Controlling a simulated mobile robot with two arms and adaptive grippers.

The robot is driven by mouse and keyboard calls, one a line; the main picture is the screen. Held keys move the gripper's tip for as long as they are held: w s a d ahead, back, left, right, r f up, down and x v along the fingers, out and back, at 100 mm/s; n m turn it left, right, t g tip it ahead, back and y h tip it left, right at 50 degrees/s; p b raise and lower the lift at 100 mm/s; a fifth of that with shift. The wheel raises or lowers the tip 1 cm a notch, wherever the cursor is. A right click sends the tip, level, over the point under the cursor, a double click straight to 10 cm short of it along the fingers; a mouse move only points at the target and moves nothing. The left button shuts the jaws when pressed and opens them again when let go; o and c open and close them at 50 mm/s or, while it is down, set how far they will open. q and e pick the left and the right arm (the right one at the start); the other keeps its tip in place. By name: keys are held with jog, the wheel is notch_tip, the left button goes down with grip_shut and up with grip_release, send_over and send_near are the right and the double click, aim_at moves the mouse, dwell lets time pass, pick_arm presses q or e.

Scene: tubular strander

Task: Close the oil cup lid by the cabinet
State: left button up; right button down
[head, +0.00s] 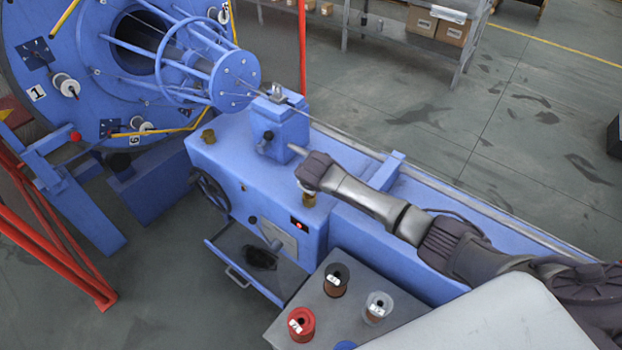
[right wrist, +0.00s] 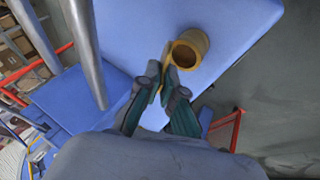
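My right gripper (head: 313,170) hangs just above a small brass oil cup (head: 309,199) on the blue cabinet top. In the right wrist view the cup (right wrist: 194,44) shows its dark open mouth, with the lid (right wrist: 167,64) standing up on its near side. The tips of the right gripper (right wrist: 163,78) are close together beside the lid. They look shut; whether they touch the lid is hard to tell. A second brass oil cup (head: 208,136) sits farther left on the cabinet (head: 262,185). My left gripper is not in view.
An open drawer (head: 258,262) juts from the cabinet front. A grey table (head: 335,312) with several spools stands close in front. A blue block with a knob (head: 279,124) rises behind the cups. Grey rods (right wrist: 86,45) stand left in the wrist view.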

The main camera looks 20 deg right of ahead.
dwell(0.4)
jog(key=c, duration=1.3)
grip_release()
jog(key=shift+c, duration=0.2)
jog(key=v, duration=1.2)
jog(key=shift+s, duration=0.1)
